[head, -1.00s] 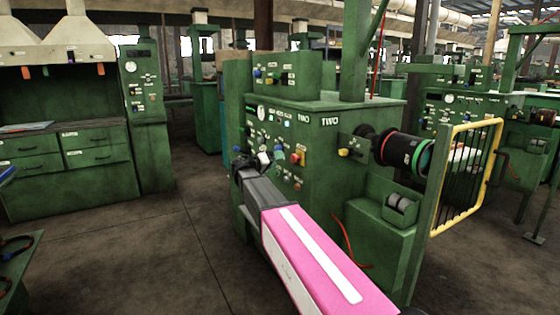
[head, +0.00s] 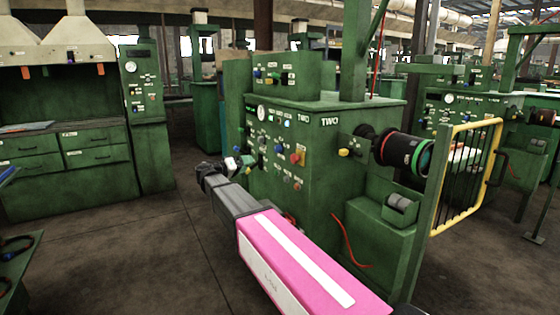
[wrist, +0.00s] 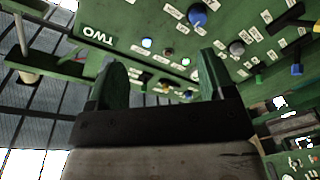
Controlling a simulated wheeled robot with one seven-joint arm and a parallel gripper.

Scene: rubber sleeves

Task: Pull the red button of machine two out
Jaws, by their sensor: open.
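Machine two (head: 325,165) is a green cabinet marked TWO, in the middle of the head view. Its red button (head: 295,158) sits on a yellow plate (head: 303,153) at the right of its front panel. My gripper (head: 238,163) is left of the button, apart from it, near the panel's left side. In the wrist view, the two green fingers of my gripper (wrist: 162,75) stand apart with nothing between them. The panel with the TWO label (wrist: 97,37) appears turned over there. I cannot make out the red button in the wrist view.
Other knobs and lamps crowd the panel, including a blue knob (wrist: 197,15). A yellow-framed guard (head: 468,180) and a black roller (head: 402,150) stand at the machine's right. A green cabinet (head: 65,150) stands far left. The floor (head: 130,240) between is clear.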

